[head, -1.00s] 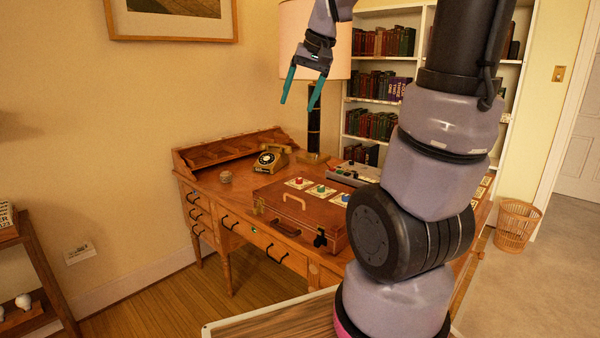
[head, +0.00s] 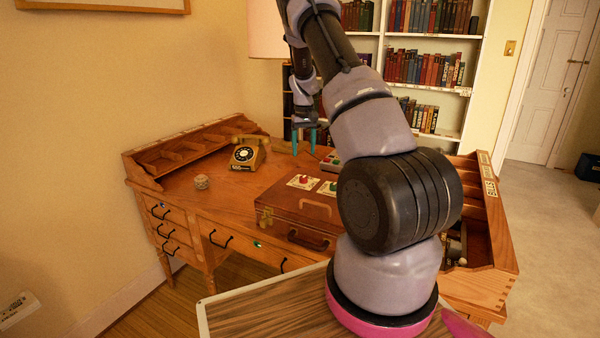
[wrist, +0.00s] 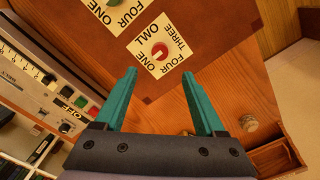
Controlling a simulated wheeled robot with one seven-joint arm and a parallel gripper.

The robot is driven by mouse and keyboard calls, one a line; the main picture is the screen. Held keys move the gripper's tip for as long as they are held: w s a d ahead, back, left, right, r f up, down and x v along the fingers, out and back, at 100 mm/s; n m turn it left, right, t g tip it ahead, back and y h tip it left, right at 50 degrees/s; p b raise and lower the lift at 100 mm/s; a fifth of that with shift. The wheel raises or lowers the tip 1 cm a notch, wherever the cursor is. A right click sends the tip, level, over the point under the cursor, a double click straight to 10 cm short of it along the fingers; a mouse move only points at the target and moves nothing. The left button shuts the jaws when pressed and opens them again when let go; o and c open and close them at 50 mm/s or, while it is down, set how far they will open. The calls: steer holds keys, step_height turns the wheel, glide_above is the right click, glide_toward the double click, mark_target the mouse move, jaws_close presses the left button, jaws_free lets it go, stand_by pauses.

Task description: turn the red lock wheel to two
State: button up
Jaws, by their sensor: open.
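The red lock wheel (head: 303,180) sits on a pale card on top of the brown case (head: 277,202). In the wrist view the red wheel (wrist: 160,51) is in the middle of a card marked ONE, TWO, THREE and FOUR. Which number it points to is too small to tell. My gripper (head: 303,150) is open and empty, its teal fingers pointing down above the case, apart from the wheel. In the wrist view the wheel shows just beyond and between the fingertips (wrist: 158,73). The green wheel (wrist: 113,3) is partly cut off at the top edge.
The case stands on a wooden desk (head: 200,205). A grey device with buttons (wrist: 50,85) lies beside the case. A lamp (head: 268,30) stands behind.

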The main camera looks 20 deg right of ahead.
mark_target(303, 177)
step_height(303, 177, down, 11)
steer(key=shift+r, duration=0.1)
stand_by(0.3)
steer(key=shift+c, duration=0.4)
jaws_close()
